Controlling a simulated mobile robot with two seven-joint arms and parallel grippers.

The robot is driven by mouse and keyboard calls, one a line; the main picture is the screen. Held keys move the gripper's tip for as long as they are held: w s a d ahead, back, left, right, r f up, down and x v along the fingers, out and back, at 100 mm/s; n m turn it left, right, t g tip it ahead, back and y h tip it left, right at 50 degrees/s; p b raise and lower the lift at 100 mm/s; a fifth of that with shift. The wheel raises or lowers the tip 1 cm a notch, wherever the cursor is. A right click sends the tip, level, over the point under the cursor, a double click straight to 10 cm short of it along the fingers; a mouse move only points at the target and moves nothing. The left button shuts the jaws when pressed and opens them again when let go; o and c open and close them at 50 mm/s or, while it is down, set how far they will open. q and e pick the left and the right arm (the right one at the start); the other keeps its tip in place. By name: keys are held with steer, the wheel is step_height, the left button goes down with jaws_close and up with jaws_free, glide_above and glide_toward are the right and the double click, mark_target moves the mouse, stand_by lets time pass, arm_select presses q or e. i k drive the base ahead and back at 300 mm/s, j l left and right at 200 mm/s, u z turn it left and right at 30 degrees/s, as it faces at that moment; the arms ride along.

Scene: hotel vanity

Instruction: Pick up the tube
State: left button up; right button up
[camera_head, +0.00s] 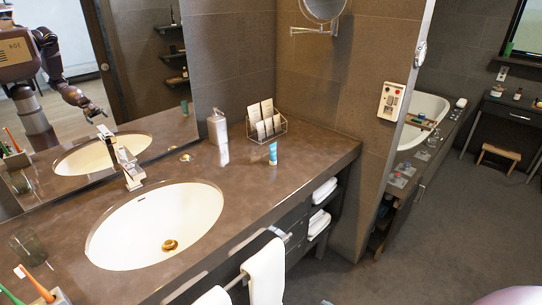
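Nothing touches the tube from my side. Neither of my grippers shows directly. The mirror (150,60) reflects a dark robot with one arm reaching down, but its finger state is too small to tell.
A white oval sink (155,225) with a chrome faucet (128,166) fills the counter's middle. Toothbrushes (35,284) and a dark glass (29,247) are at left. White towels (264,275) hang in front. Counter around the tube is fairly clear.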

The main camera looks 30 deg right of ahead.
mark_target(273, 160)
steer(key=i+l+z, duration=0.1)
steer(key=l, duration=0.35)
steer(key=i+l+z, duration=0.15)
steer(key=l, duration=0.3)
steer(key=l+z, duration=0.1)
steer(key=l, duration=0.3)
steer(key=i+l+z, duration=0.1)
steer(key=l, duration=0.3)
steer(key=i+l+z, duration=0.1)
steer(key=i+l, duration=0.15)
steer(key=l, duration=0.15)
steer(key=i+l+z, duration=0.15)
steer(key=l, duration=0.25)
